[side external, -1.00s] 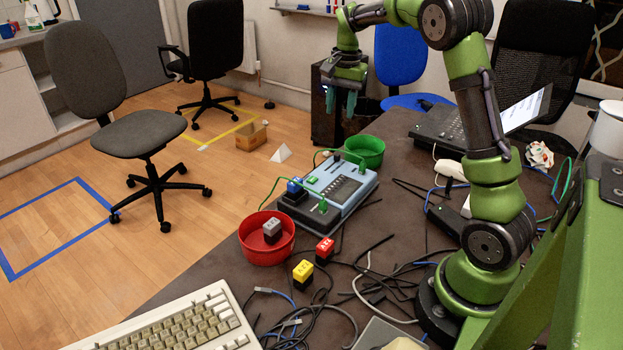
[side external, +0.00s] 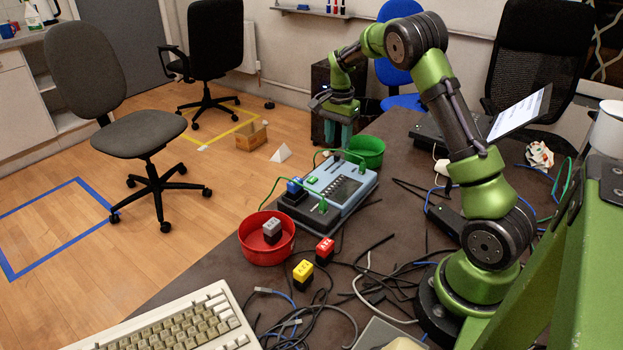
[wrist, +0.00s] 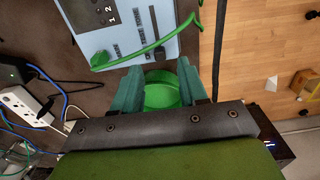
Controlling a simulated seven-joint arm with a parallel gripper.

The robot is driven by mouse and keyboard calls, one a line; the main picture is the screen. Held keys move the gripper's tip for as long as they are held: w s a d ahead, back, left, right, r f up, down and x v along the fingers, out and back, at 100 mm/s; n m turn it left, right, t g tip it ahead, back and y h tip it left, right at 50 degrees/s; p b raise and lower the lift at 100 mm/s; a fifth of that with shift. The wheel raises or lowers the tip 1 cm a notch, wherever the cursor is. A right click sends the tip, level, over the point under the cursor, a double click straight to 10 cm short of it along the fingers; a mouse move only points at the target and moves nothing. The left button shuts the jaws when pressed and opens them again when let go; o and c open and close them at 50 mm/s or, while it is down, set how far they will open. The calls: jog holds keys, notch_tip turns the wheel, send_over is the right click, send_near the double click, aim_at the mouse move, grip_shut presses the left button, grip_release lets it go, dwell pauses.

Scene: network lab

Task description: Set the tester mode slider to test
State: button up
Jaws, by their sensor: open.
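The light-blue tester (side external: 341,187) lies on the dark table, with a dark panel and a green cable plugged into it. In the wrist view, the tester (wrist: 122,52) fills the upper middle, with a dark slider slot (wrist: 155,30) on its face. I cannot read which position the slider is in. My gripper (side external: 338,140) is above the far end of the tester, near the green bowl (side external: 367,150). Its two teal fingers (wrist: 161,78) are apart with nothing between them; the green bowl shows below and behind them.
A red bowl (side external: 262,255) holds a grey block (side external: 272,230). Red (side external: 325,249) and yellow (side external: 303,272) blocks stand in front, beside loose cables (side external: 340,300). A green cable (wrist: 165,42) loops over the tester.

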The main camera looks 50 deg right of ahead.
aim_at(337, 155)
jog(key=shift+f, duration=2.35)
grip_shut()
